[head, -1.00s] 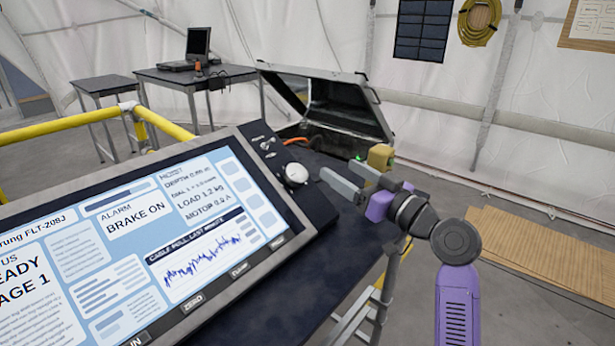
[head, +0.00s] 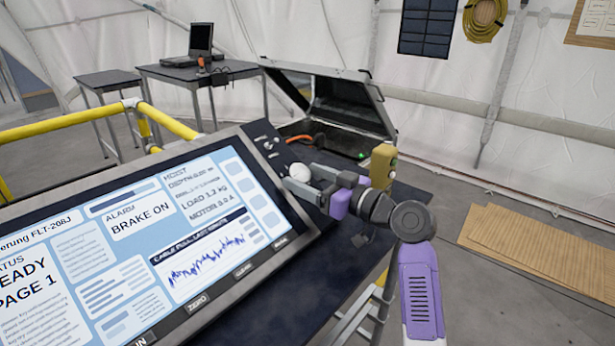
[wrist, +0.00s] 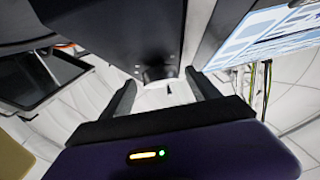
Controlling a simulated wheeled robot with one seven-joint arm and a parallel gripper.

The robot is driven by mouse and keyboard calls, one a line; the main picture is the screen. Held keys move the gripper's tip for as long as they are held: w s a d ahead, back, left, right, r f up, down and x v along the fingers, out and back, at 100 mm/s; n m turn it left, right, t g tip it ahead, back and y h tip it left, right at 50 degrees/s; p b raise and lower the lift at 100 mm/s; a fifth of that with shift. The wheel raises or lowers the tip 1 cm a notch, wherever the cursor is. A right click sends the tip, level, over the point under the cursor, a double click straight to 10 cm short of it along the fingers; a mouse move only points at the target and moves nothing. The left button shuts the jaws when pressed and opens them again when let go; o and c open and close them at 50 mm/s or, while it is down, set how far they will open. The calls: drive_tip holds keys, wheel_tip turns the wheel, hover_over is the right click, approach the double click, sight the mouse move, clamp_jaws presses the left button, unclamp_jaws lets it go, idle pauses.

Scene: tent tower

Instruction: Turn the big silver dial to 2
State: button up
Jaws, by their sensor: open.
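The big silver dial (head: 299,172) is a pale round knob on the dark strip at the right side of the tilted console. My gripper (head: 307,179) is at the dial, with its jaws open and one finger on each side of it. In the wrist view my gripper (wrist: 161,90) has its two dark fingers apart. A pale surface with a small dark mark (wrist: 168,88) shows between them, which looks like the dial. I cannot tell whether the fingers touch it, and its setting is not readable.
The console screen (head: 150,235) fills the left front and reads "BRAKE ON". Small controls (head: 268,145) sit above the dial. An open grey case (head: 340,105) and a yellowish box (head: 382,165) stand behind my gripper. A yellow rail (head: 60,127) runs at left.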

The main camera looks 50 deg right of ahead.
drive_tip(key=shift+c, duration=0.4)
drive_tip(key=c, duration=1.3)
drive_tip(key=shift+a+m+h+p, duration=0.15)
drive_tip(key=shift+m+h+p, duration=0.15)
drive_tip(key=shift+m+p, duration=0.25)
drive_tip(key=m+h+p, duration=0.3)
drive_tip(key=p, duration=0.1)
drive_tip(key=shift+a+r, duration=0.25)
drive_tip(key=shift+r, duration=0.05)
drive_tip(key=m+h+p, duration=0.1)
drive_tip(key=p, duration=0.2)
drive_tip(key=m+g+h+p, duration=0.1)
drive_tip(key=m+h+p, duration=0.1)
drive_tip(key=p, duration=0.1)
drive_tip(key=shift+w+a+m+g, duration=0.1)
drive_tip(key=shift+a+m+g, duration=0.05)
drive_tip(key=shift+m+g, duration=0.15)
drive_tip(key=shift+w+a+f+m+g+h+p, duration=0.1)
drive_tip(key=shift+m+g+h+p, duration=0.3)
drive_tip(key=shift+m+h+p, duration=0.55)
drive_tip(key=shift+f+m+g+h, duration=0.15)
drive_tip(key=shift+m+g+h, duration=0.2)
drive_tip(key=shift+m+g, duration=0.2)
drive_tip(key=shift+a+m+g+h+b, duration=0.1)
drive_tip(key=shift+m+g+h+b, duration=0.2)
drive_tip(key=shift+m+b, duration=0.35)
